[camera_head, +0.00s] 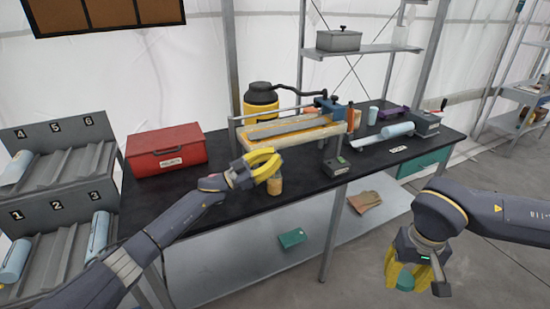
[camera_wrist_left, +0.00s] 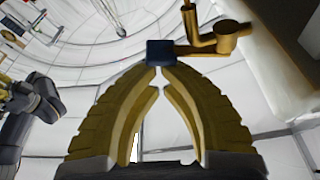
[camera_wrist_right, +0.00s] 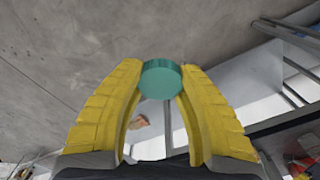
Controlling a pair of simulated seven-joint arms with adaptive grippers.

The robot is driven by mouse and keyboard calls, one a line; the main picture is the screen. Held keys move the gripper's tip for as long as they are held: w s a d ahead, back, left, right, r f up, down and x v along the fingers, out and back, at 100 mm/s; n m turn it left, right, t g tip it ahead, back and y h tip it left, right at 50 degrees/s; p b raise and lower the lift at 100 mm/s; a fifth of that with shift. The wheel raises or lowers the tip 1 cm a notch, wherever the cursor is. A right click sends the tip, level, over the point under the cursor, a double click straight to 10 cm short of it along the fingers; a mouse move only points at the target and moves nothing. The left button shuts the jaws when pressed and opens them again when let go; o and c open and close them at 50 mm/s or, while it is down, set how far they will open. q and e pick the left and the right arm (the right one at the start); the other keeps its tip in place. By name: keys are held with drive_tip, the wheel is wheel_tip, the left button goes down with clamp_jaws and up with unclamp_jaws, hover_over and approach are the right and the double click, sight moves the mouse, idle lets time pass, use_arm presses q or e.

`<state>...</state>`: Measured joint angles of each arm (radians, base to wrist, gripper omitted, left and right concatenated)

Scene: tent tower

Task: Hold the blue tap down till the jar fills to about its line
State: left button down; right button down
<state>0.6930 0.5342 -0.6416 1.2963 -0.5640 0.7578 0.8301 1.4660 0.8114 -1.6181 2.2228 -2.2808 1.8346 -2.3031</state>
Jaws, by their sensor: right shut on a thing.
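My left gripper (camera_head: 262,163) is over the table's front edge, its yellow fingers drawn together. In the left wrist view its fingertips (camera_wrist_left: 160,72) nearly meet at a small blue block, likely the blue tap (camera_wrist_left: 160,53), beside brass-coloured fittings (camera_wrist_left: 215,38). Whether the tap is pressed is unclear. A tan cylinder (camera_head: 275,185) is just below the left gripper in the head view. My right gripper (camera_head: 408,270) hangs in front of the table, shut on a teal cylinder (camera_wrist_right: 160,80), which also shows in the head view (camera_head: 405,280). I cannot make out a jar's line or its water level.
The black table (camera_head: 230,205) carries a red box (camera_head: 166,150), a yellow-framed tray (camera_head: 290,133), a yellow container (camera_head: 261,103) and a small grey device (camera_head: 335,166). Numbered racks (camera_head: 60,165) stand at left. The floor around the right gripper is clear.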

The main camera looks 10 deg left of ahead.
use_arm(q)
drive_tip(key=shift+r, duration=0.1)
idle(0.7)
use_arm(e)
drive_tip(key=shift+w+a, duration=0.15)
drive_tip(key=shift+a, duration=0.15)
use_arm(q)
drive_tip(key=s+a, duration=0.6)
drive_tip(key=a, duration=0.1)
drive_tip(key=shift+a+r, duration=0.15)
drive_tip(key=shift+r, duration=0.05)
idle(0.3)
